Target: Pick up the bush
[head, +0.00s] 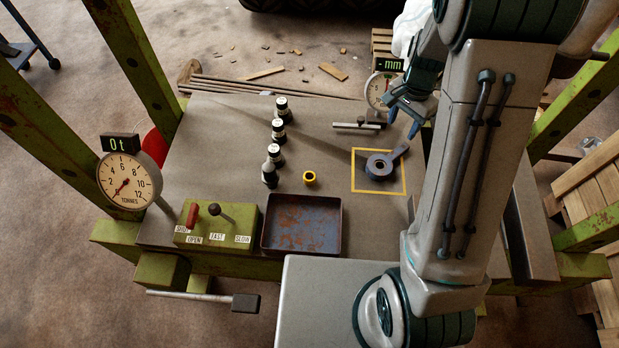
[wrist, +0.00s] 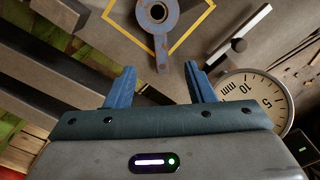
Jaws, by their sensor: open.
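The bush (head: 310,178) looks like a small yellow ring with a dark bore. It stands on the grey bench top in the head view, apart from other things, and is not visible in the wrist view. My gripper (head: 403,122) is above the bench's far right part, well to the right of the bush and farther back. Its two blue fingers also show in the wrist view (wrist: 159,68); they are apart with nothing between them.
A blue-grey lever with a round eye (head: 380,167) lies in a yellow square outline. A dial gauge (head: 377,92) stands beside my gripper.

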